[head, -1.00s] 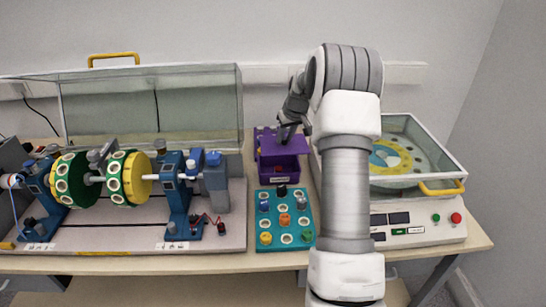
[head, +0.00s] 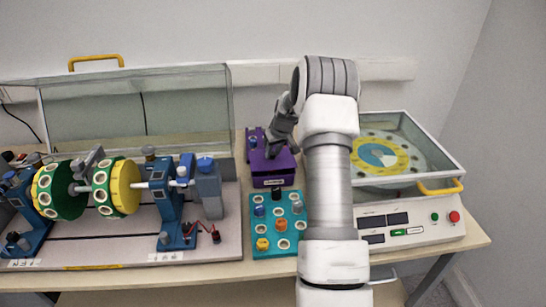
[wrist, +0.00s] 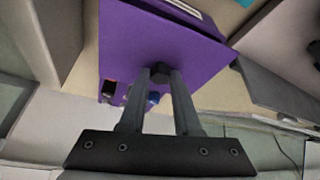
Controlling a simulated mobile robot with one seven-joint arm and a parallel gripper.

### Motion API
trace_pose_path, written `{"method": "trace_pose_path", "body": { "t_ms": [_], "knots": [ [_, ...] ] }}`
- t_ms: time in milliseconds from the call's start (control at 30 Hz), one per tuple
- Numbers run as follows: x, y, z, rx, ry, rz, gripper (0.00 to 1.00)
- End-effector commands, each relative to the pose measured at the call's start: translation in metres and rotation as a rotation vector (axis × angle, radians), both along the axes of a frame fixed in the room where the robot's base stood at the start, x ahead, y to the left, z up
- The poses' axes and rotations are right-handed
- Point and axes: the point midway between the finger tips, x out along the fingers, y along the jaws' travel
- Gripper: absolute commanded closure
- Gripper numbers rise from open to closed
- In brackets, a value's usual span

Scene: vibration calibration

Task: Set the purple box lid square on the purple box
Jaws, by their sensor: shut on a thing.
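The purple box (head: 274,183) stands on the table between the two machines, its labelled front towards me. The purple box lid (head: 264,165) lies over the front opening and hides the inside; it also shows in the wrist view (wrist: 205,55). The lid looks about level, but I cannot tell whether it is fully seated or exactly square. My gripper (wrist: 160,78) is shut on the lid's dark knob (wrist: 160,70), and in the head view my gripper (head: 271,152) is above the lid. Small blue and dark pieces show at the box's rear, beyond the lid.
A teal tray (head: 290,243) with coloured knobs stands just in front of the box. A glass-walled machine (head: 430,188) is close on the right. The drum rig (head: 105,188) and its clear cover (head: 180,105) stand on the left.

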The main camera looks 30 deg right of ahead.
Motion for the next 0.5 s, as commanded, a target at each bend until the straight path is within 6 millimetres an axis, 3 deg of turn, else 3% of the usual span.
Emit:
{"method": "trace_pose_path", "body": {
  "t_ms": [133,500],
  "knots": [
    [0.000,0.000,-0.020,0.002,0.002,0.000,1.00],
    [0.000,0.000,-0.026,0.000,0.000,-0.001,1.00]
  ]
}}
